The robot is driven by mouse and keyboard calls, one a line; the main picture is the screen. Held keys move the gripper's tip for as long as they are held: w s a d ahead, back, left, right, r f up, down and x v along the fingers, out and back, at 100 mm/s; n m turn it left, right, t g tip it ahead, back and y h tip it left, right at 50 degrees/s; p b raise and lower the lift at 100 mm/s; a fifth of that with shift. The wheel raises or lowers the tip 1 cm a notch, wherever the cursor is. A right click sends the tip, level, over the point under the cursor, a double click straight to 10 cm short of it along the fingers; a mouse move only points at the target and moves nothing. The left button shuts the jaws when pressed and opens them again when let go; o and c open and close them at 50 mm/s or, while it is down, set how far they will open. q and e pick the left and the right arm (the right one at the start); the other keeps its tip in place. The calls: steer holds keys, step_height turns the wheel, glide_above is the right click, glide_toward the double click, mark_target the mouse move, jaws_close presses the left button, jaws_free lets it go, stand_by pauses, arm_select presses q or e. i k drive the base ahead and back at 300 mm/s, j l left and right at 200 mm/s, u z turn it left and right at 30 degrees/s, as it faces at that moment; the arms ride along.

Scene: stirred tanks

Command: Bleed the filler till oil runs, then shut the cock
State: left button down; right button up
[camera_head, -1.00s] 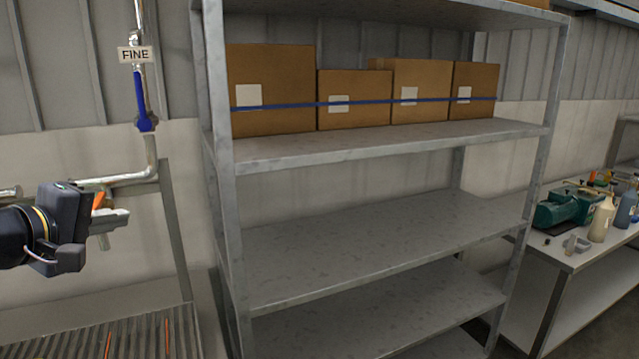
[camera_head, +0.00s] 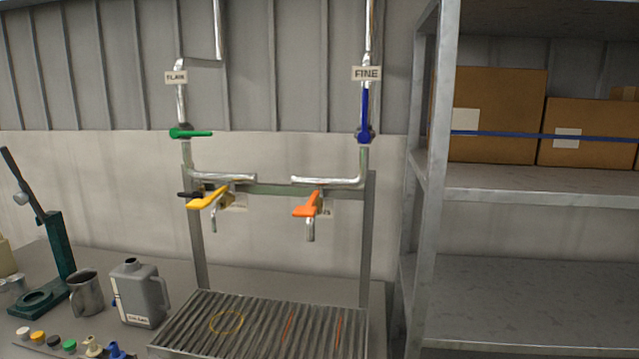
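Two pipes come down the wall to a filling stand. The right pipe carries a FINE label (camera_head: 367,73) and a blue handle (camera_head: 365,112) lying along the pipe. The left pipe has a hard-to-read label (camera_head: 176,77) and a green handle (camera_head: 190,133) lying across it. Below, an orange-levered cock (camera_head: 306,206) hangs at the right with its spout (camera_head: 310,232) pointing down. A yellow-levered cock (camera_head: 208,200) hangs at the left, with a small black handle (camera_head: 188,195) beside it. I see no oil running from either spout. Neither gripper is in view.
A ribbed drip grate (camera_head: 265,325) with a yellow ring and orange lines lies below the cocks. A labelled grey jug (camera_head: 140,292), a metal mug (camera_head: 86,294), a green press (camera_head: 58,250) and several small caps stand at left. A metal shelf (camera_head: 430,200) with boxes (camera_head: 497,115) stands at right.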

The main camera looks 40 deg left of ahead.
mark_target(186, 195)
steer(key=u, duration=1.6)
steer(key=i+j+u, duration=0.4)
steer(key=i, duration=0.35)
steer(key=i+j, duration=0.1)
steer(key=j, duration=0.3)
steer(key=z, duration=0.05)
